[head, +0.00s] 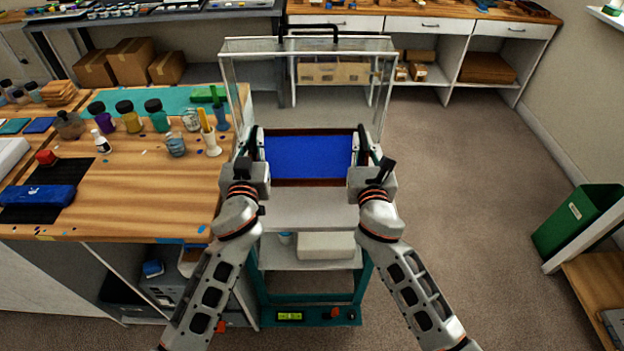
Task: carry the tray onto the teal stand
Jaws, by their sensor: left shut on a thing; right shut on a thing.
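The tray (308,182) has a brown rim and a bright blue inside, and it looks level. My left gripper (257,148) is shut on its left side, and my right gripper (362,148) is shut on its right side. The teal stand (309,298) is a teal frame with pale shelves and a small lit display low on its front. The tray is over the stand's pale top. I cannot tell whether it touches that top or hangs just above it. My grippers hide the tray's side edges.
A clear hood (308,45) with a black handle stands open behind the tray. A wooden workbench (130,185) with several bottles is close on the left. Open floor (470,200) lies to the right, with a green bin (577,220) further right.

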